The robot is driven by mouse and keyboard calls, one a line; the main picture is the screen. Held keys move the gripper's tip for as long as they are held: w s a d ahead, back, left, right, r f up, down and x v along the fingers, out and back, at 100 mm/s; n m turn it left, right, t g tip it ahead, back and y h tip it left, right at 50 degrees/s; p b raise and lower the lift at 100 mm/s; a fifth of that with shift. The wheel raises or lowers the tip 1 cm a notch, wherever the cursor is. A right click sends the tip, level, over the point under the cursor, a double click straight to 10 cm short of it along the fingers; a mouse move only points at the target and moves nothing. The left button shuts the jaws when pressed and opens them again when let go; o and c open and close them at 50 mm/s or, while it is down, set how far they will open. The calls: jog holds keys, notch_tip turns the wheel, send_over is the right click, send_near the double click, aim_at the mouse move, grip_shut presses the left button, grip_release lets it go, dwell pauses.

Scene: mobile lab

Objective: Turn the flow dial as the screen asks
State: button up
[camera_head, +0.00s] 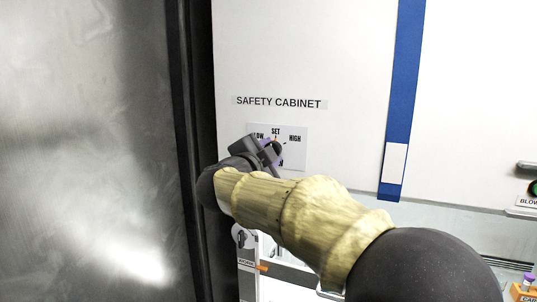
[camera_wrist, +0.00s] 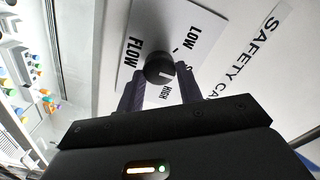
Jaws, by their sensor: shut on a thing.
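The flow dial (camera_wrist: 159,67) is a dark round knob on a white plate (camera_head: 296,158) on the safety cabinet front. The plate reads LOW at left, SET at top and HIGH at right, with FLOW mostly hidden below. My gripper (camera_head: 270,153) is at the plate and covers much of the dial in the head view. In the wrist view my gripper (camera_wrist: 160,84) has a finger on each side of the knob and is shut on it. A white line on the knob faces roughly the SET side; its exact setting is unclear. No screen is readable.
A SAFETY CABINET label (camera_head: 279,103) is above the plate. A dark metal door (camera_head: 90,150) stands close at left. A blue strip (camera_head: 402,90) runs down the cabinet to the right. A BLOWER button (camera_head: 533,188) is at the far right edge.

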jog(key=o, duration=1)
jog(key=shift+s, duration=0.1)
jog(key=b+v, duration=0.4)
jog(key=v, duration=1.3)
jog(key=shift+s+a+b, duration=0.1)
jog(key=shift+b, duration=0.3)
